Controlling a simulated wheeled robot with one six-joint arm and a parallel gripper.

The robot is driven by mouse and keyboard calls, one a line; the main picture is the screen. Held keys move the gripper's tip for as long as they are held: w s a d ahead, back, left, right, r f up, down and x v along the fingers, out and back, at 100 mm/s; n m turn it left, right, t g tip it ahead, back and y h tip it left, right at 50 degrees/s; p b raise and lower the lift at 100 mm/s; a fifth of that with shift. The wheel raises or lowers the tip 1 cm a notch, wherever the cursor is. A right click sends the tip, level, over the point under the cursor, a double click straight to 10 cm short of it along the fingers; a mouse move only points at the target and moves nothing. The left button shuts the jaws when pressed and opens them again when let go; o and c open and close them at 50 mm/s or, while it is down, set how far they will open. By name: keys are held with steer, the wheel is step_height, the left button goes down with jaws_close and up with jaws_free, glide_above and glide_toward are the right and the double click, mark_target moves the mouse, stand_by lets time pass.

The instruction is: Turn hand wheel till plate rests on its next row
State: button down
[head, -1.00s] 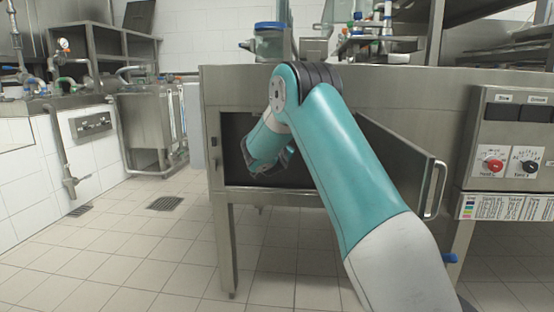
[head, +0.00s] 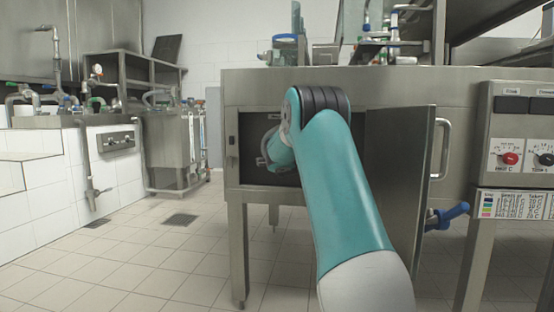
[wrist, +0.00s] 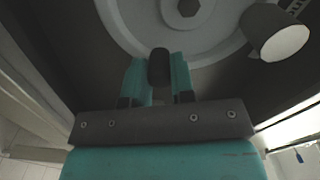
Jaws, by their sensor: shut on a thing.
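In the wrist view, a pale grey hand wheel (wrist: 140,22) with a hexagonal hub (wrist: 187,8) fills the top. A short dark knob (wrist: 158,68) stands between the two teal fingers of my gripper (wrist: 159,75), which is shut on it. The knob lies at the lower part of the wheel as seen there. In the head view, my arm reaches into the dark opening of a steel cabinet (head: 245,85), and my fingers are hidden inside. I cannot make out the plate or its rows.
A dark cylinder with a pale end (wrist: 278,42) sits right of the wheel. The cabinet door (head: 398,180) stands open to the right of my arm. A control panel with a red knob (head: 510,158) is farther right. Tiled floor (head: 140,265) is clear at left.

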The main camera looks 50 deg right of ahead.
steer(key=shift+s+d+f, duration=0.1)
stand_by(0.4)
steer(key=c, duration=1)
jaws_free()
steer(key=p+v, duration=0.2)
steer(key=v, duration=1.5)
steer(key=shift+a, duration=0.25)
